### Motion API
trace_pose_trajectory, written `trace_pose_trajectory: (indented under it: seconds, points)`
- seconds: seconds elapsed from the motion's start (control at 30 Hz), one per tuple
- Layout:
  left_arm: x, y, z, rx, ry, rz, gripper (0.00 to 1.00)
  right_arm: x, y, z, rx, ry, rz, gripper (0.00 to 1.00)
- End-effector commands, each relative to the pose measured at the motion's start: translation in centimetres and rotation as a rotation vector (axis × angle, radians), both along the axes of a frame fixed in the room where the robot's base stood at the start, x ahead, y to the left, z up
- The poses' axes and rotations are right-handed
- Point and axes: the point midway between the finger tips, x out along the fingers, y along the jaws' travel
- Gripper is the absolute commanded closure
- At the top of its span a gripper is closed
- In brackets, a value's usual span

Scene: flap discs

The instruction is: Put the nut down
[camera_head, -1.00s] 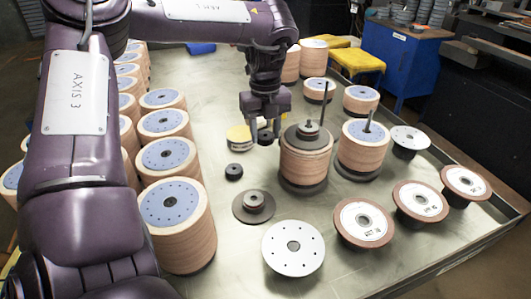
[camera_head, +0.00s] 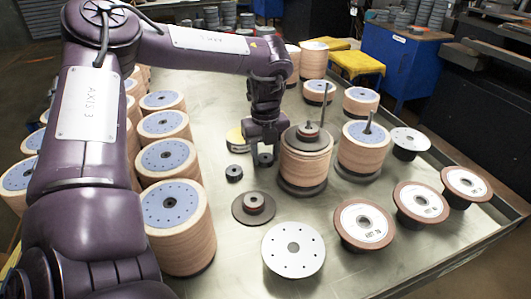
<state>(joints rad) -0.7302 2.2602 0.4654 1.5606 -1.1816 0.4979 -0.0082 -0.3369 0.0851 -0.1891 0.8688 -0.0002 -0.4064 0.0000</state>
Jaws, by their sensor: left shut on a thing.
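My left gripper (camera_head: 261,156) is shut on a small dark nut (camera_head: 266,160), low over the table, just left of the near stack of flap discs (camera_head: 304,163). The gripper hides part of the nut, and I cannot tell whether it touches the table. A second dark nut (camera_head: 234,172) lies on the table to the left of the gripper. The near stack has a dark flange (camera_head: 307,139) on top and a thin upright rod. My right gripper is not in view.
Tall disc stacks with blue tops (camera_head: 172,202) line the left side. A flange (camera_head: 254,207), a white plate (camera_head: 293,248) and several brown-rimmed discs (camera_head: 365,223) lie in front and right on the metal table (camera_head: 345,275).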

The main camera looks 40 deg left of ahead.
Motion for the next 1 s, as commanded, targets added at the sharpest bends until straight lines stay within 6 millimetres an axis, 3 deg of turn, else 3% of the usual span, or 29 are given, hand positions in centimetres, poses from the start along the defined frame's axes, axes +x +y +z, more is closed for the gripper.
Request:
trace_pose_trajectory:
  seconds: [0.03,0.17,0.57,1.0]
  points:
    - [0.0,0.0,0.0,0.0,0.0,0.0,0.55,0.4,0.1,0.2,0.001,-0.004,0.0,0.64]
    - [0.0,0.0,0.0,0.0,0.0,0.0,0.38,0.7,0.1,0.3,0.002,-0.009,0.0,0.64]
    - [0.0,0.0,0.6,0.0,0.0,0.0,0.37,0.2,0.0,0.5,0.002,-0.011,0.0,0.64]
    - [0.1,0.0,9.5,0.003,-0.003,0.001,0.37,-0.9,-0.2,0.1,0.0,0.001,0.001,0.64]
